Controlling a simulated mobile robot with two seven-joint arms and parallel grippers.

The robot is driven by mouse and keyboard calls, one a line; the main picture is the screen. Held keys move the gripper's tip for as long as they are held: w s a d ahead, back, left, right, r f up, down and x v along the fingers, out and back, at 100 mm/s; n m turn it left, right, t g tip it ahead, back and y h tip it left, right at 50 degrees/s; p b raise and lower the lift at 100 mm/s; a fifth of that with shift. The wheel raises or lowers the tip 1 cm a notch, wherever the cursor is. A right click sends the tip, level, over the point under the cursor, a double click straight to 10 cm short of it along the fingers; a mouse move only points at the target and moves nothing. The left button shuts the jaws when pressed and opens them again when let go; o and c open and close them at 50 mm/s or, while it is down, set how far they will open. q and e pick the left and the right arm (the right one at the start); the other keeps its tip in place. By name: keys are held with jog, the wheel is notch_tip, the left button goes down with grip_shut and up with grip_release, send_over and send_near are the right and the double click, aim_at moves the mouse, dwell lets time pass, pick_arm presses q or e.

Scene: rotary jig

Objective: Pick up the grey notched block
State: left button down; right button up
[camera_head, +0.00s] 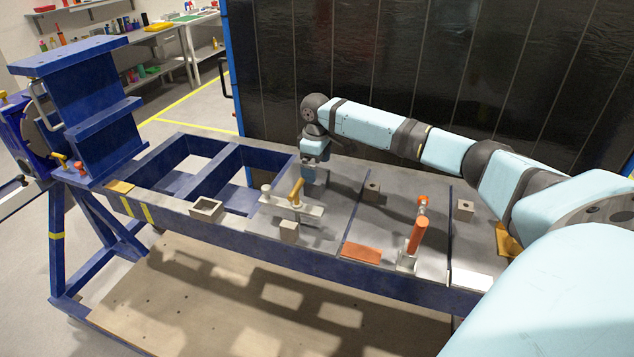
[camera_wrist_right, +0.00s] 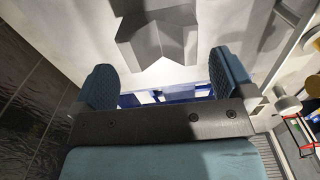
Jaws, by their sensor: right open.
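The grey notched block (camera_wrist_right: 158,38) shows in the right wrist view, at the top centre, with its angular notched outline against a pale plate. My right gripper (camera_wrist_right: 165,68) is open, its two blue padded fingers apart on either side of the space below the block in the picture. Nothing is held between them. In the head view my right gripper (camera_head: 314,172) points down low over the grey plate on the blue frame. The block is largely hidden by the gripper there, and I cannot tell whether the fingers touch it. My left gripper is not in view.
An orange-handled clamp (camera_head: 297,193) stands just left of the gripper, and a red-handled clamp (camera_head: 416,236) farther right. A dark panelled wall (camera_head: 400,60) rises behind.

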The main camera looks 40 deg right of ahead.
jog(key=shift+f+p, duration=0.6)
jog(key=shift+f, duration=2.5)
jog(key=shift+s, duration=0.1)
jog(key=c, duration=0.9)
jog(key=shift+r, duration=0.1)
jog(key=shift+c, duration=0.5)
jog(key=shift+r, duration=0.1)
